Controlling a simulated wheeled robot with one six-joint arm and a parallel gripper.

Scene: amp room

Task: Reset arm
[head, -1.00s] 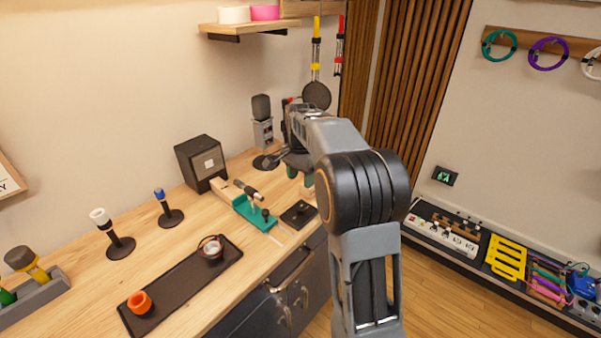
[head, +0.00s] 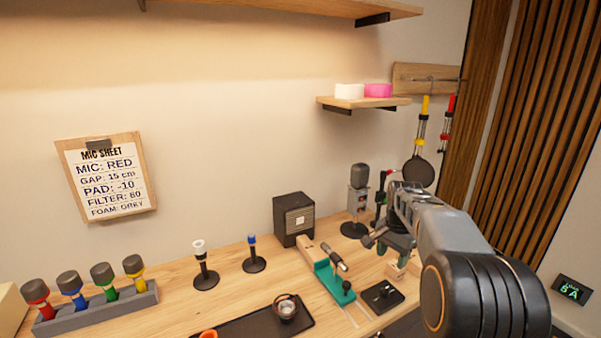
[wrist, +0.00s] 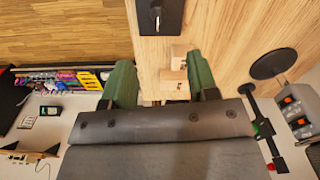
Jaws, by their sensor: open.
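My arm reaches in from the right in the head view, and my gripper (head: 397,262) is above the back right of the wooden bench (head: 225,294). In the wrist view my gripper (wrist: 160,76) shows two green fingers spread apart. Small pale wooden blocks (wrist: 173,82) show in the gap between them; nothing looks held. I cannot tell how far the blocks are from the fingers.
A teal holder (head: 330,282), a black speaker box (head: 293,219) and a grey box with a microphone (head: 358,200) stand near my gripper. A black tray (head: 240,324) and microphone rack (head: 98,307) lie left. A mic sheet (head: 105,177) hangs on the wall.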

